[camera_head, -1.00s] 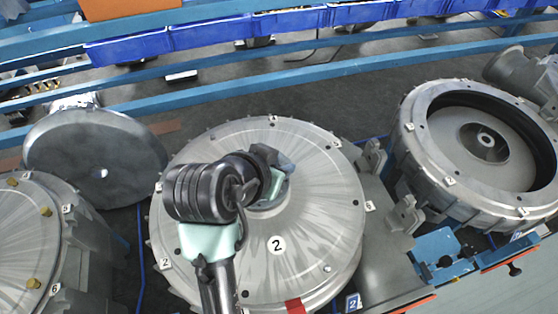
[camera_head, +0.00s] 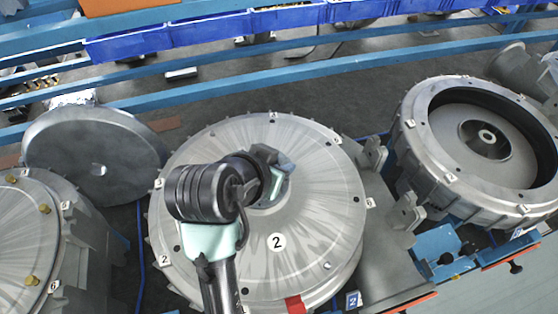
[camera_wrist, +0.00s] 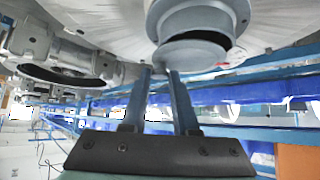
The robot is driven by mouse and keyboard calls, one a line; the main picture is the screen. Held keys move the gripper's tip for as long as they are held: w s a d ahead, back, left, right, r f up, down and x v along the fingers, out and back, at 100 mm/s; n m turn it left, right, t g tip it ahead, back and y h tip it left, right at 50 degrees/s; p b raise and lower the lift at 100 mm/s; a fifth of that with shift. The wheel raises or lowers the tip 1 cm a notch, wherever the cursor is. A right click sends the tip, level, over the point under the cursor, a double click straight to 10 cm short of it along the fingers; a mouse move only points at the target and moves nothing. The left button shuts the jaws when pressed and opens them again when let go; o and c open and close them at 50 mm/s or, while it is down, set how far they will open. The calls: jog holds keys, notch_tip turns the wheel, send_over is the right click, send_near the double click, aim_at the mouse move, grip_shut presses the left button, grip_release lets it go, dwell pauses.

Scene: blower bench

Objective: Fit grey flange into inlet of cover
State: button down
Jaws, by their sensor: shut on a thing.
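The cover (camera_head: 315,215), a broad grey disc marked 2, lies on the middle blower. Its inlet at the centre is largely hidden behind my gripper (camera_head: 262,180). In the wrist view the cover (camera_wrist: 105,15) fills the top. The grey flange (camera_wrist: 190,54), a round blue-grey piece, is at the tips of my gripper (camera_wrist: 162,75), which is shut on its edge. The flange is at the cover's centre, with a dark gap beside it. I cannot tell whether it is seated in the inlet.
An open blower housing (camera_head: 480,140) stands at the right. A grey disc (camera_head: 95,155) leans at the left, behind another covered blower (camera_head: 25,235). Blue rails (camera_head: 330,72) and blue bins (camera_head: 210,32) run along the back. Upright metal brackets (camera_head: 405,212) stand right of the cover.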

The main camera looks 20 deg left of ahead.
jog(key=shift+f, duration=0.35)
dwell(0.7)
jog(key=c, duration=0.6)
grip_release()
jog(key=shift+f, duration=0.1)
jog(key=p+v, duration=0.1)
jog(key=v, duration=1.2)
